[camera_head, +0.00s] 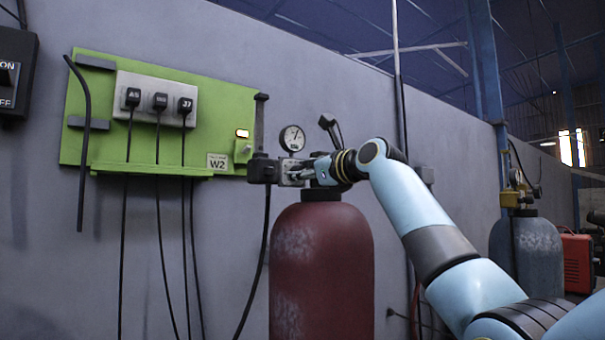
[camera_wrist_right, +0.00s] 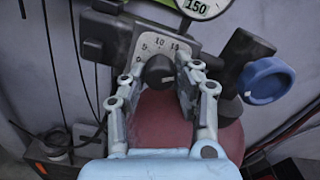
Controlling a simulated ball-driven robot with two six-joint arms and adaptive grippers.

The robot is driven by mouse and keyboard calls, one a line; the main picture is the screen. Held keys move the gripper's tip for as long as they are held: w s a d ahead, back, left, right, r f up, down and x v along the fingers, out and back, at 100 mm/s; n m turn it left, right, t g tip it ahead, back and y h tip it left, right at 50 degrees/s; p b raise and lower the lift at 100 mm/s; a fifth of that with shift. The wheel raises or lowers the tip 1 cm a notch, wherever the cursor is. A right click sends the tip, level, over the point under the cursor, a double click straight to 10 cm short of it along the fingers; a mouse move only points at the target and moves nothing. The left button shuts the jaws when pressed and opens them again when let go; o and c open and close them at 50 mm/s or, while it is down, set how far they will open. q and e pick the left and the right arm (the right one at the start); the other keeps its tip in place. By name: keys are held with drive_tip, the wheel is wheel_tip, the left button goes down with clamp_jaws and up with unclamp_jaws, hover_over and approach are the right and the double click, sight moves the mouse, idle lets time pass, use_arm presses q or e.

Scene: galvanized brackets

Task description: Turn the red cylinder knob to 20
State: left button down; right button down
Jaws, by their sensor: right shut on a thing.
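The red cylinder (camera_head: 320,265) stands upright in front of the wall, with a grey regulator block (camera_head: 290,171) on top. Its top also shows in the wrist view (camera_wrist_right: 160,120). The black knob (camera_wrist_right: 158,74) sits on the regulator face, below a light dial scale (camera_wrist_right: 150,46) where 0, 5, 10 and 15 can be read. My right gripper (camera_wrist_right: 159,68) has a finger on either side of the knob and is shut on it. In the head view the right gripper (camera_head: 322,170) reaches the regulator from the right and hides the knob. My left gripper is not in view.
A round gauge (camera_head: 291,138) sits above the regulator. A blue round handle (camera_wrist_right: 266,81) is right of the knob. A green wall panel (camera_head: 215,120) with plugs and hanging cables is at left. A grey cylinder (camera_head: 525,255) and a red box (camera_head: 576,262) stand at right.

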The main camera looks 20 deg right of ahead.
drive_tip(key=shift+f, duration=0.2)
idle(0.3)
drive_tip(key=c, duration=1)
unclamp_jaws()
drive_tip(key=shift+r, duration=0.1)
drive_tip(key=v, duration=1.2)
